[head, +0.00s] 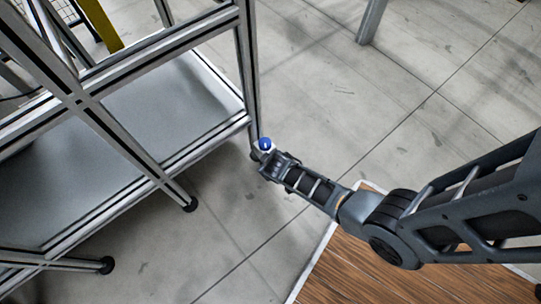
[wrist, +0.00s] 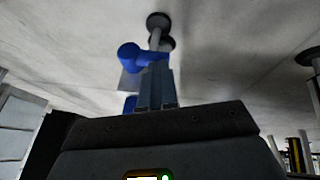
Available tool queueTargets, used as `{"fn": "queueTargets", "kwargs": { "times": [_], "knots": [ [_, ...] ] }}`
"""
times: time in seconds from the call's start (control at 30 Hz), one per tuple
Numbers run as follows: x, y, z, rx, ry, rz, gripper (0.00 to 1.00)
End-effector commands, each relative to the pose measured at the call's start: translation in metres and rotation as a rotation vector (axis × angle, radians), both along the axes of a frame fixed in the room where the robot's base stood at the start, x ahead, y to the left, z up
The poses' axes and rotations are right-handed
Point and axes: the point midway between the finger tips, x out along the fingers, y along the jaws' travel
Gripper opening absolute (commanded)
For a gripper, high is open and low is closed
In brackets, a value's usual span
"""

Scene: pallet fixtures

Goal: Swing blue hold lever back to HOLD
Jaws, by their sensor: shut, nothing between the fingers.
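The blue hold lever (head: 265,143) shows in the head view as a small blue knob with a white patch, low by the near corner post of the metal frame. In the wrist view the lever (wrist: 130,54) has a rounded blue end at left and a blue arm running right behind my fingertips. My gripper (wrist: 157,72) has its two fingers together, with nothing between them. The fingertips overlap the lever in the picture; I cannot tell whether they touch it. In the head view my gripper (head: 267,156) is right at the knob. No HOLD marking is readable.
The metal frame (head: 85,103) with a grey shelf (head: 160,105) fills the left of the head view. A round black foot (wrist: 158,20) on a post is behind the lever in the wrist view. A wooden board (head: 350,265) lies lower right. Open concrete floor is to the right.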

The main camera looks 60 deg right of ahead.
Motion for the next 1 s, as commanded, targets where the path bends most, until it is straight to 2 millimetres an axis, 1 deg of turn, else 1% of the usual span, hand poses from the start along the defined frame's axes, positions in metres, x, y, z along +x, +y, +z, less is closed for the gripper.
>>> {"fn": "queueTargets", "kwargs": {
  "times": [0.1, 0.4, 1.0],
  "knots": [
    [0.001, 0.002, -0.005, -0.001, -0.001, 0.001, 0.0],
    [0.001, 0.004, -0.011, 0.001, 0.0, 0.002, 0.0],
    [0.001, 0.008, -0.015, 0.007, 0.0, 0.006, 0.0]
  ]
}}
